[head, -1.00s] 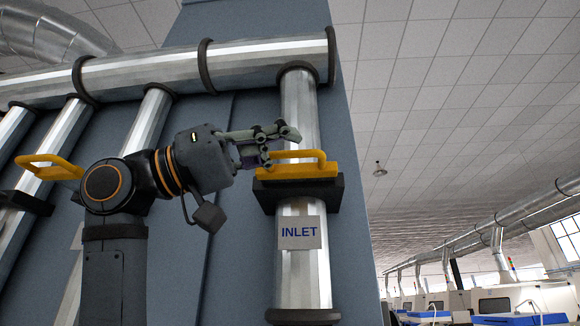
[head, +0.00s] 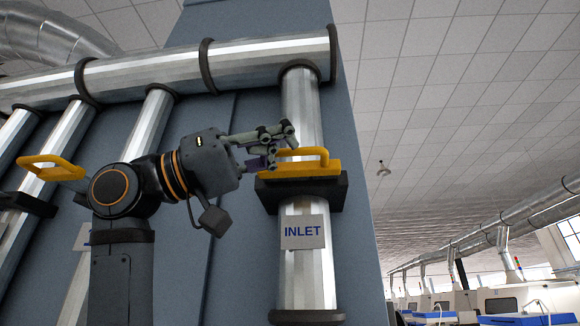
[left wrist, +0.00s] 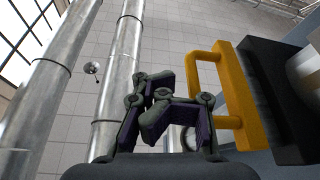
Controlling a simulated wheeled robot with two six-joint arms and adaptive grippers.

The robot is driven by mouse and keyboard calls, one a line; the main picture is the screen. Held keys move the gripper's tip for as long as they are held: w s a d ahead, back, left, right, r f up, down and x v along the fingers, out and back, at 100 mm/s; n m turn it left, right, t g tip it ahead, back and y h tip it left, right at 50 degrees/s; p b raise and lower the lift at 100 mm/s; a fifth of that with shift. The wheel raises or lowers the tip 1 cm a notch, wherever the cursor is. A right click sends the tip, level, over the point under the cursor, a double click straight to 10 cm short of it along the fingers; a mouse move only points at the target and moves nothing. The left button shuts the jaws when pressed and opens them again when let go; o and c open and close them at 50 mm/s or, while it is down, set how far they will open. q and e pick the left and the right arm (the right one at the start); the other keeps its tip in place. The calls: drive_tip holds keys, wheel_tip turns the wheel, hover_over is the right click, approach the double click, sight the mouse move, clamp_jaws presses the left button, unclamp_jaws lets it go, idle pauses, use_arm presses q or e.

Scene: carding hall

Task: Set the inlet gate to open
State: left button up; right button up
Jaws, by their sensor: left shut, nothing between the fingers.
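The inlet gate is a yellow plate with a raised bar handle (head: 303,153) in a black housing (head: 310,196) across a metal pipe, above a label reading INLET (head: 303,232). My left gripper (head: 284,143) is shut and empty at the left end of the handle and partly overlaps it in the head view. In the left wrist view the folded fingers (left wrist: 165,98) are left of the yellow handle (left wrist: 225,92), with a gap showing beside its bar. The black housing (left wrist: 275,98) is behind the handle. I cannot tell whether fingers and handle touch. My right gripper is not in view.
Another yellow handle (head: 52,168) is on a pipe at the far left, beyond my left arm. A large horizontal duct (head: 150,72) runs above. A blue-grey panel (head: 240,270) stands behind the pipes. Open hall with machines lies at the right.

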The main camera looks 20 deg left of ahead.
use_arm(q)
drive_tip(key=o, duration=0.7)
drive_tip(key=shift+s, duration=0.1)
